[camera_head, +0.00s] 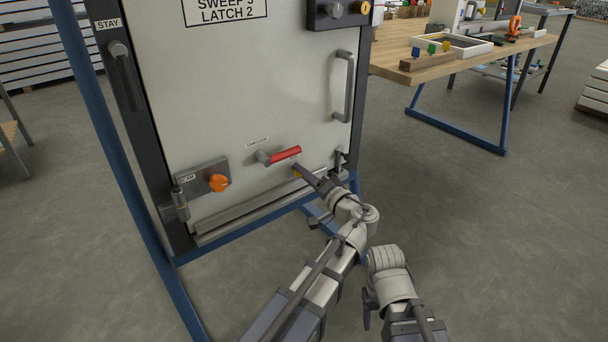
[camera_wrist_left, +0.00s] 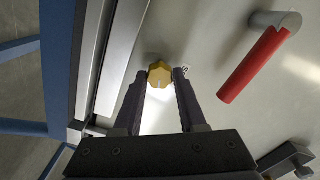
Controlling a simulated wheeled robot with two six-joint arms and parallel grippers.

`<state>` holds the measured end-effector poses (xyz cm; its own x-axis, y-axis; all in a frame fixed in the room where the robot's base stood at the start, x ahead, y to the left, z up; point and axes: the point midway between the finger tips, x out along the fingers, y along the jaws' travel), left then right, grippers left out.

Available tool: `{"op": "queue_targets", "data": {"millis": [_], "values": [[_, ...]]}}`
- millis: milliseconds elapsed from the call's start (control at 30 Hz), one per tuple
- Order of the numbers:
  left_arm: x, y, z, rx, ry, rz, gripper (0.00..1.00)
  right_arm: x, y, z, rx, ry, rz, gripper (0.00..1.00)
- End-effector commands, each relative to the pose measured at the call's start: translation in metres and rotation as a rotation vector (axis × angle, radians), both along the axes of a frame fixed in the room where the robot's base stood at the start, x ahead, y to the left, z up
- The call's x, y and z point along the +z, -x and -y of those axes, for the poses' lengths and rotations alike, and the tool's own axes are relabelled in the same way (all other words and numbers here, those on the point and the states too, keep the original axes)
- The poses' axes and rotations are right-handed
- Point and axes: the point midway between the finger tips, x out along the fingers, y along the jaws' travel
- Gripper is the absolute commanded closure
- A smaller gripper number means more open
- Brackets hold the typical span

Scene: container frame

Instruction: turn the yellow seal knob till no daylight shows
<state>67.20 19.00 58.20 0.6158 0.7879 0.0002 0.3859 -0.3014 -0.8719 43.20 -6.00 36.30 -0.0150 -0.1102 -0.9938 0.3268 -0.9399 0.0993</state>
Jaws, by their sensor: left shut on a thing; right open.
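The yellow seal knob (camera_wrist_left: 160,74) is low on the pale door (camera_head: 240,100); only a small part of the knob (camera_head: 296,174) shows in the head view. My left gripper (camera_head: 302,169) is at the knob. In the left wrist view its two dark fingers (camera_wrist_left: 163,78) are on either side of the knob, shut on it. The panel between the fingers looks bright; I cannot tell whether daylight shows at the seal. My right gripper (camera_head: 369,308) is low in the head view, away from the door, open; its fingers are mostly hidden.
A red-handled lever (camera_head: 285,154) is just above the knob. An orange knob (camera_head: 218,183) on a grey block is to the left. A door handle (camera_head: 349,88) is higher up. A blue frame (camera_head: 101,139) borders the door. A wooden workbench (camera_head: 400,60) stands behind right.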

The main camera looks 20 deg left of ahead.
Motion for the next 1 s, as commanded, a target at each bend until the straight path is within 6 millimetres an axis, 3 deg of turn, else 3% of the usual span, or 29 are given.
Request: {"op": "queue_targets", "data": {"millis": [1000], "values": [[-0.0030,-0.0001,0.0004,-0.001,-0.588,-0.755,1.00,-0.0027,-0.0001,0.0000,0.000,0.000,0.000,0.41]]}}
